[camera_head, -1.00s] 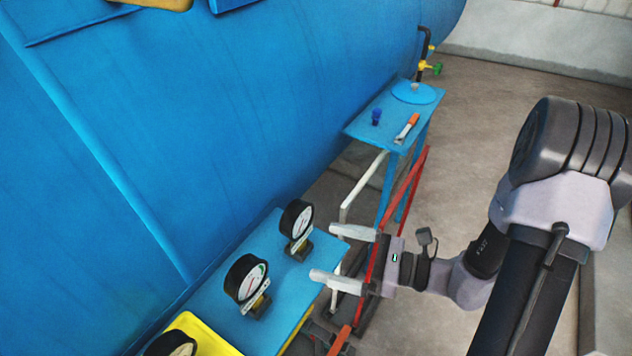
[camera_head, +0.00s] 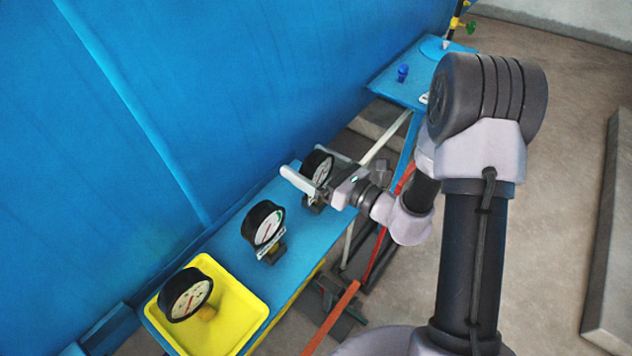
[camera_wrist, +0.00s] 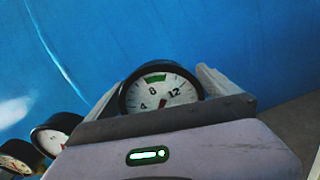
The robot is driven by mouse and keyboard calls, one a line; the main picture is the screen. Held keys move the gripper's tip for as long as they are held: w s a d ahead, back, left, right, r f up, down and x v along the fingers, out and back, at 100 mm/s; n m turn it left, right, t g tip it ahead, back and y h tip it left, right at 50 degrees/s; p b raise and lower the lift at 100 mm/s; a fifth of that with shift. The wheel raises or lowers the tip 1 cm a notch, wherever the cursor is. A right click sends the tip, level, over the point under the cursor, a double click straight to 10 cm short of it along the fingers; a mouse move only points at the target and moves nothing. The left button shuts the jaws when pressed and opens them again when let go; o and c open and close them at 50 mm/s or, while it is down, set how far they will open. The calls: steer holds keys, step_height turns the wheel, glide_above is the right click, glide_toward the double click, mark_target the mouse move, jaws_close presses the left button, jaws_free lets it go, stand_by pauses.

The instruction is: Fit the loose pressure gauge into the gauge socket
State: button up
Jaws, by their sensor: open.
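Three round black-rimmed gauges with white dials are in the head view. The far gauge (camera_head: 317,168) and the middle gauge (camera_head: 264,224) stand on small bases on the blue shelf (camera_head: 229,240). The near gauge (camera_head: 185,294) sits tilted in the yellow tray (camera_head: 246,311), with a brass stem at its side. My gripper (camera_head: 300,160) is open, with one finger on each side of the far gauge. The wrist view shows this gauge (camera_wrist: 161,92) between the fingers; contact is unclear. I cannot make out an empty gauge socket, nor tell which gauge is loose.
The large blue vessel (camera_head: 250,80) rises close along the shelf's back. Beyond is a second blue shelf (camera_head: 385,82) with a blue knob (camera_head: 402,73). White and red rails (camera_head: 383,140) run between the shelves.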

steer(key=shift+w+a, duration=0.3)
steer(key=shift+a, duration=0.1)
steer(key=c, duration=2)
steer(key=shift+o, duration=0.2)
steer(key=shift+r, duration=0.1)
